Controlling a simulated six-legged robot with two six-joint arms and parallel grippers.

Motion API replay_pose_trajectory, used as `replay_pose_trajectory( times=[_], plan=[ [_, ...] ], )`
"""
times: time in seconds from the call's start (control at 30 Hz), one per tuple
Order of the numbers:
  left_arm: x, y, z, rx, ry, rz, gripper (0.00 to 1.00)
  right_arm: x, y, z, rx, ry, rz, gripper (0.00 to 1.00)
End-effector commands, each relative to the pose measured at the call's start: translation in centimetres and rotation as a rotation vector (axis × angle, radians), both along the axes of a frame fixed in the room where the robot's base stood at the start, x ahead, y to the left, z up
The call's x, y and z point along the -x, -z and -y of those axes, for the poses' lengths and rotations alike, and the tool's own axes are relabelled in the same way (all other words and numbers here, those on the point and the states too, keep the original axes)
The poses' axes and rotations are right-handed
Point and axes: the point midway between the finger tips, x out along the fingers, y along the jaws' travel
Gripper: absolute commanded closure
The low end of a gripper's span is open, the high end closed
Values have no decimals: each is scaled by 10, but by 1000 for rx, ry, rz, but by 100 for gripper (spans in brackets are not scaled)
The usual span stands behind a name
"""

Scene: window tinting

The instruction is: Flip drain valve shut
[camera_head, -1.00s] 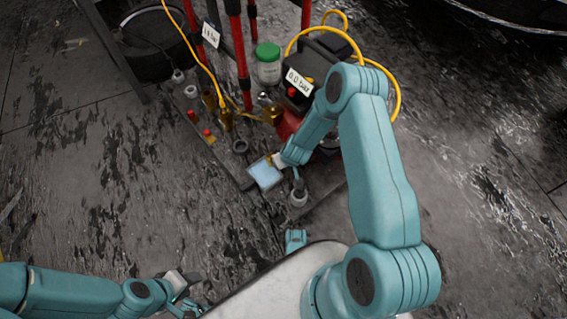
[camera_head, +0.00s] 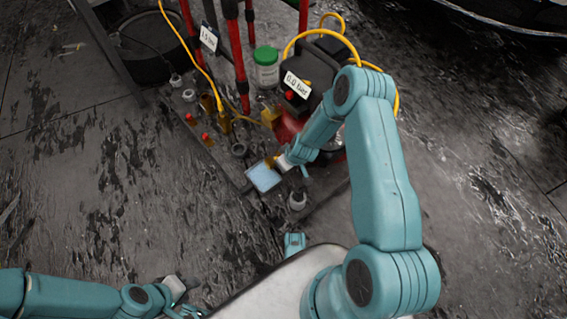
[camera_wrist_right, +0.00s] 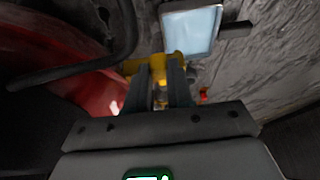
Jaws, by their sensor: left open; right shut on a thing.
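The brass-yellow drain valve (camera_wrist_right: 152,66) is low beside the red tank (camera_wrist_right: 60,70) in the right wrist view. My right gripper (camera_wrist_right: 165,75) is shut on it, with yellow metal showing between and beyond the dark fingers. In the head view my right gripper (camera_head: 284,163) is low at the front of the compressor (camera_head: 318,70), just right of a light-blue square panel (camera_head: 264,177). My arm hides much of the tank there. My left gripper (camera_head: 180,291) is open and empty at the lower left, far from the valve.
A dark board (camera_head: 222,160) holds several small fittings and bottles. A green-lidded jar (camera_head: 266,70) and red posts (camera_head: 237,55) stand behind it. A yellow hose (camera_head: 190,50) runs down to the fittings. The floor at left is mostly clear.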

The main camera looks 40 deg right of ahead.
Motion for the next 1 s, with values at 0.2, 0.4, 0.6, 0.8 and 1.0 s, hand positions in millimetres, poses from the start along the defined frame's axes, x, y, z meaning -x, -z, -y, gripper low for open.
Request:
replay_pose_trajectory(
  times=[0.2, 0.4, 0.6, 0.8, 1.0],
  plan=[
    [0, 0, 0, 0, 0, 0, 57, 0, 0, 1, 3, -1, 1, 72],
    [0, 0, 0, 0, 0, 1, 57, 0, 0, 1, 2, 1, 1, 53],
    [0, -2, 0, 0, 0, 0, 57, 1, -4, 1, 1, 2, 1, 53],
    [3, -19, 3, 2, 11, -4, 57, 12, -39, 3, 3, 2, 2, 53],
    [7, -39, 7, 5, 29, -13, 57, 33, -90, 4, 3, 2, 2, 53]
  ],
)
